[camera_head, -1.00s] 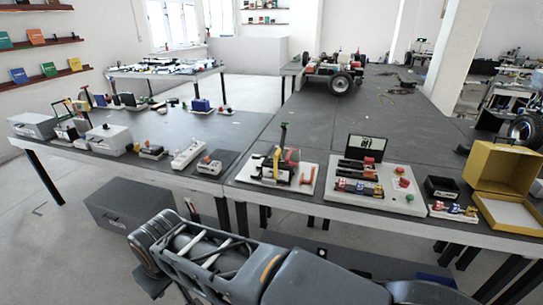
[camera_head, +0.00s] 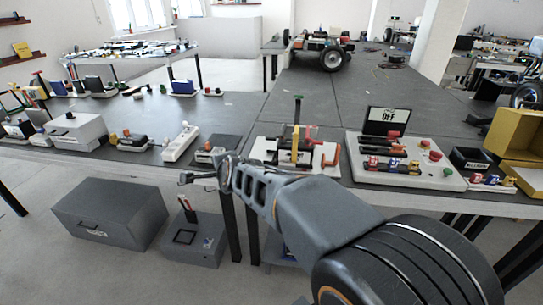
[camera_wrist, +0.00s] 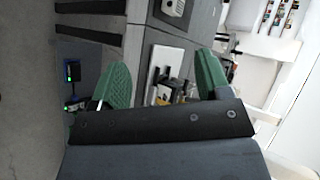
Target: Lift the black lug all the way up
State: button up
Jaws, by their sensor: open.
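I cannot tell for certain which part is the black lug. A low grey box (camera_head: 192,238) on the floor has a black upright piece (camera_head: 187,208) with a red tip. My gripper (camera_head: 184,179) is in front of the table edge, above the low grey box and apart from it. In the wrist view, my gripper's green fingers (camera_wrist: 160,68) are spread with nothing held; a small fixture shows beyond them.
A panel with a screen and several colored levers (camera_head: 405,160) stands right of the fixture. A yellow box (camera_head: 522,135) is at the far right. A grey drawer box (camera_head: 110,213) is on the floor at left. The table's front edge (camera_head: 225,180) is close to my arm.

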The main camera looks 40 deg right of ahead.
jog(key=w+d+f+m+t+h+b, duration=0.1)
jog(key=w+d+f+m+h+b, duration=0.2)
jog(key=d+m, duration=0.3)
jog(key=w+d+f+m+t+h+b, duration=0.2)
jog(key=w+d+m+h+b, duration=0.15)
jog(key=m, duration=0.45)
jog(key=m+g+h+b, duration=0.2)
jog(key=m+h+b, duration=0.25)
jog(key=m, duration=0.65)
send_near(271, 140)
jog(key=shift+m+h, duration=0.4)
jog(key=p+x, duration=0.2)
jog(key=x, duration=0.8)
jog(key=shift+w+a+f, duration=0.1)
jog(key=shift+a+f, duration=0.05)
jog(key=shift+f, duration=0.05)
jog(key=shift+c, duration=0.3)
